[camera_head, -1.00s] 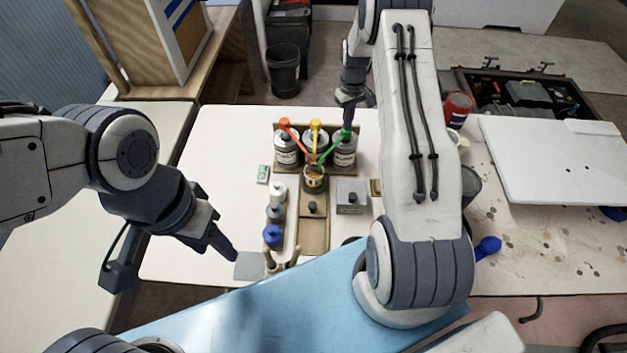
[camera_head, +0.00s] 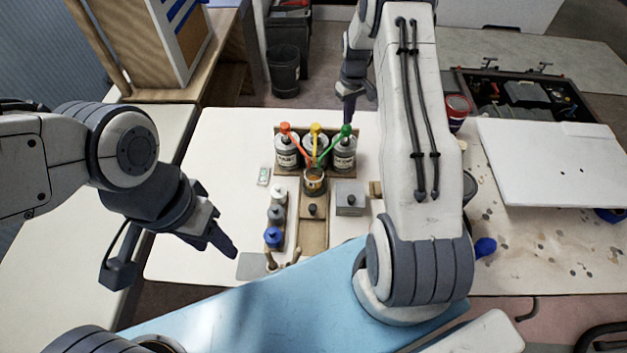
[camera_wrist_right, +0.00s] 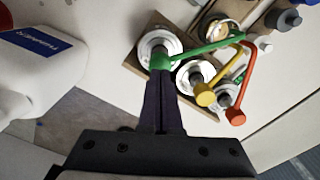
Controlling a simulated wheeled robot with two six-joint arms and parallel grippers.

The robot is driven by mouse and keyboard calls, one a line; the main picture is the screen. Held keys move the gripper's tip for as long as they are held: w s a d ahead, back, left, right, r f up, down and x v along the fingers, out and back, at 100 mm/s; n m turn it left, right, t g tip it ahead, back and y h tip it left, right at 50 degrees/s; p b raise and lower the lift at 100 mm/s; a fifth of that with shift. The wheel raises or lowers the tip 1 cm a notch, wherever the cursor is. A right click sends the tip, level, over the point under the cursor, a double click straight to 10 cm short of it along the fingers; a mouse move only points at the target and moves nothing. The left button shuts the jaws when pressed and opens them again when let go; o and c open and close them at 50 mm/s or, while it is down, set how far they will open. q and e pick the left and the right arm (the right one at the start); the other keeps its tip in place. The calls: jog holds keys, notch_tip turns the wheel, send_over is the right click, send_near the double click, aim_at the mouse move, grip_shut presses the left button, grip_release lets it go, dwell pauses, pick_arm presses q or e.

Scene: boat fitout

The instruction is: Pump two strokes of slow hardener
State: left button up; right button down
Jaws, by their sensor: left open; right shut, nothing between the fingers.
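Three pump cans stand in a row on a wooden rack: one with a red pump head (camera_head: 285,128), one yellow (camera_head: 316,128), one green (camera_head: 346,130). The can labels are too small to read. Their spouts converge over a small cup (camera_head: 314,184). My right gripper (camera_head: 348,119) is shut and empty, pointing down just above the green head; in the right wrist view its fingertips (camera_wrist_right: 161,78) overlap the green head (camera_wrist_right: 160,62), and I cannot tell whether they touch. My left gripper (camera_head: 234,254) is open and empty over the table's front left, away from the cans.
Bottles with white and blue caps (camera_head: 273,236) stand front left of the cup. A grey box (camera_head: 349,198) sits right of the cup. A red can (camera_head: 456,112) and a white panel (camera_head: 553,162) are at the right. The table's left part is clear.

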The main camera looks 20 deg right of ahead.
aim_at(347, 127)
jog(key=shift+f, duration=0.15)
dwell(0.5)
jog(key=shift+f+b, duration=1.45)
jog(key=shift+f, duration=0.5)
jog(key=shift+r+p, duration=1.4)
jog(key=shift+r, duration=0.7)
jog(key=shift+r+p, duration=1)
jog(key=shift+r, duration=0.55)
jog(key=shift+f, duration=0.1)
